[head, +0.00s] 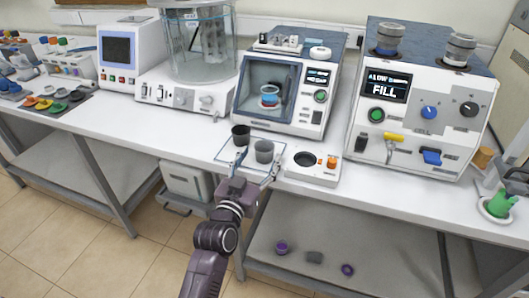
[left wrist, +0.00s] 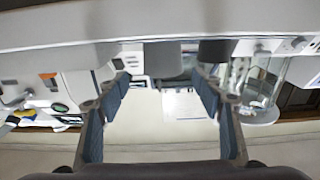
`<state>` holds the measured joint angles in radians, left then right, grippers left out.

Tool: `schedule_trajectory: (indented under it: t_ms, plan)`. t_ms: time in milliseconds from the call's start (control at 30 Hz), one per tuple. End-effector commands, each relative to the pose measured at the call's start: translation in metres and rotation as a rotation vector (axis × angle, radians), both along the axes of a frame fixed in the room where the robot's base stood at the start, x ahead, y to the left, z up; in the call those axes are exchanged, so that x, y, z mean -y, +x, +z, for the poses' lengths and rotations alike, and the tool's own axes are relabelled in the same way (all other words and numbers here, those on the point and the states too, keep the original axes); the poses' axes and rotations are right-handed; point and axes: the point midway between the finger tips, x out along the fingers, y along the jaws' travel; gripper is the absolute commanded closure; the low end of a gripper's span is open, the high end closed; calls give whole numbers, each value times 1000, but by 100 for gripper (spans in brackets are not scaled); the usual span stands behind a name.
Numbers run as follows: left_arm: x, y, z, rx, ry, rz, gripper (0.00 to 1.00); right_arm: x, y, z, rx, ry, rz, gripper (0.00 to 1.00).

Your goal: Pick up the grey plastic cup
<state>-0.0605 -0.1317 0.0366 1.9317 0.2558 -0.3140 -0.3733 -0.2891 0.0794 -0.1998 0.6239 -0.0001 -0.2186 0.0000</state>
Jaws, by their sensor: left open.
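The grey plastic cup (head: 264,152) stands upright on a pale tray (head: 227,152) near the front edge of the bench. A darker, almost black cup (head: 241,135) stands just left of it and farther back. My left gripper (head: 259,163) is open at the bench edge, its two blue-grey fingers pointing at the grey cup. In the left wrist view, the gripper (left wrist: 160,78) has empty space between its fingers. The grey cup (left wrist: 165,60) shows beyond the fingertips, roughly between them; the dark cup (left wrist: 213,50) is to its right. My right gripper is not in view.
A low white device (head: 314,178) with a round dark well stands close right of the tray. Behind are a windowed machine (head: 283,95), a glass tank (head: 198,45) and a FILL machine (head: 412,105). A green object (head: 499,205) sits at far right.

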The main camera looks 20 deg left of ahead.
Motion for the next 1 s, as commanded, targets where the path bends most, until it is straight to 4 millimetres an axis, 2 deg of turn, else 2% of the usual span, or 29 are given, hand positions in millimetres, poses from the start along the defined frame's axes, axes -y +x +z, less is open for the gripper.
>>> schedule_trajectory:
  t_ms: [200,400,733,1000]
  plan:
    - [-3,24,-1,0,0,0,39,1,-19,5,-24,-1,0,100]
    - [-4,48,-3,1,0,0,39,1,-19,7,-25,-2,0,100]
    - [-3,54,-4,-1,-1,0,39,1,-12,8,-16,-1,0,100]
    - [-3,54,-4,-1,-1,0,68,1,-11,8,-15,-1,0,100]
